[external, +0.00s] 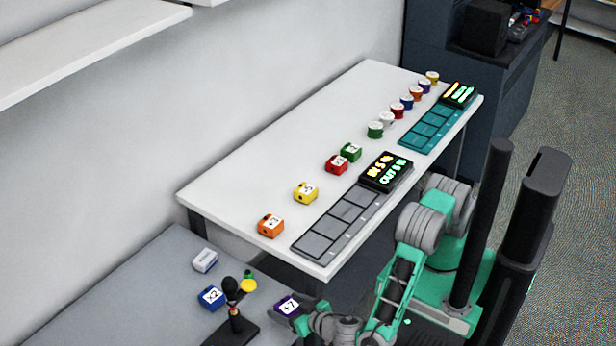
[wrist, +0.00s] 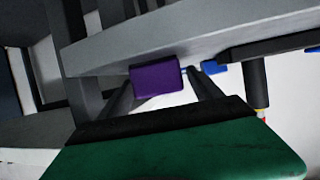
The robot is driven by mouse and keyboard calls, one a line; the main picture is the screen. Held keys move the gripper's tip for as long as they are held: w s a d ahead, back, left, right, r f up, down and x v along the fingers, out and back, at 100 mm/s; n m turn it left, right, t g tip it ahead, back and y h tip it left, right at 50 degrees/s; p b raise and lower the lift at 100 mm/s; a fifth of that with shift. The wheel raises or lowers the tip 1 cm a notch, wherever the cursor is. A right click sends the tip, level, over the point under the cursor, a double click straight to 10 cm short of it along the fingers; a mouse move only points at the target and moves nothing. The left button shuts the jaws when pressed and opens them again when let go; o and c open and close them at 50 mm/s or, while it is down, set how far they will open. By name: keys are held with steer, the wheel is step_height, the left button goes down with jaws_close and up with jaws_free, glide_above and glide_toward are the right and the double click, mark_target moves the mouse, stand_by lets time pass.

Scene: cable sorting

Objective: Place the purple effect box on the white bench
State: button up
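The purple effect box (external: 288,307), with a white "+7" label on top, is at the end of my arm by the right edge of the grey table. My gripper (wrist: 158,82) has a finger on each side of the box in the wrist view and looks shut on it. The purple box also shows there between the fingertips (wrist: 157,80). Whether it touches the grey table is unclear. The white bench (external: 300,140) stands beyond the grey table. Orange (external: 271,226), yellow (external: 305,192), red (external: 337,165) and green (external: 351,152) boxes stand on it.
The grey table (external: 130,290) holds a blue "x2" box (external: 211,298), a white-grey box (external: 205,260) and a black stand (external: 235,325). The bench's front edge carries grey (external: 335,222) and teal (external: 430,130) slot trays. The bench's back left is clear.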

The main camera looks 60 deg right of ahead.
mark_target(295, 312)
steer(key=shift+s+r+p, duration=0.1)
steer(key=shift+s+p, duration=0.05)
steer(key=shift+p, duration=0.35)
steer(key=v, duration=0.2)
steer(key=b+v, duration=0.1)
steer(key=v, duration=0.3)
steer(key=shift+s+f+b, duration=0.25)
steer(key=shift+s+b, duration=0.1)
steer(key=shift+s, duration=0.05)
steer(key=shift+o, duration=0.5)
steer(key=shift+s+a+r, duration=0.1)
steer(key=shift+s+r, duration=0.15)
steer(key=shift+s, duration=0.2)
